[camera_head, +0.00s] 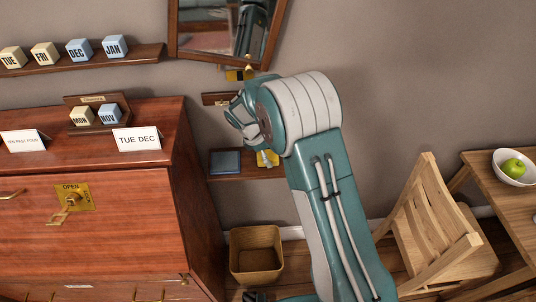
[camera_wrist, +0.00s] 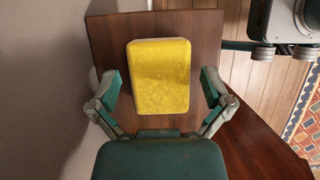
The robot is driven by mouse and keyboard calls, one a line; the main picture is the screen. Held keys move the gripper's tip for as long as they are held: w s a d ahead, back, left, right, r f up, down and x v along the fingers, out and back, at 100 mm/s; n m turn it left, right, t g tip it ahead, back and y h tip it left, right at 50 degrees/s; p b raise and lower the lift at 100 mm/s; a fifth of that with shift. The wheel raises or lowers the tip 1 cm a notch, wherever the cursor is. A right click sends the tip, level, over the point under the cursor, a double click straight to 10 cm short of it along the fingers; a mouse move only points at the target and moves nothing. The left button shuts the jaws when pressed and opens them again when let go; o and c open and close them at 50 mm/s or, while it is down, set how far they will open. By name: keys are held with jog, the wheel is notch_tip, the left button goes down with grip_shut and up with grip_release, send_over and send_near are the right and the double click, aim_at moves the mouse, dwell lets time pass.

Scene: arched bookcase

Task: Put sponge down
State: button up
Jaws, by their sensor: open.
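The yellow sponge (camera_wrist: 158,75) lies flat on a brown wooden shelf (camera_wrist: 110,38) in the wrist view. My gripper (camera_wrist: 163,88) is open, with one finger on each side of the sponge and a visible gap on both sides. In the head view, a bit of the yellow sponge (camera_head: 270,159) shows on the low wall shelf (camera_head: 235,178), below my wrist.
A blue block (camera_head: 225,162) sits at the shelf's left. The red-brown cabinet (camera_head: 120,215) stands left of it, with a bin (camera_head: 256,254) on the floor below. A wooden chair (camera_head: 435,230) and a table with a bowl (camera_head: 513,172) are right.

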aim_at(258, 156)
jog(key=v, duration=0.7)
jog(key=shift+s+a+r, duration=0.1)
jog(key=shift+s+a, duration=0.05)
jog(key=shift+a, duration=0.2)
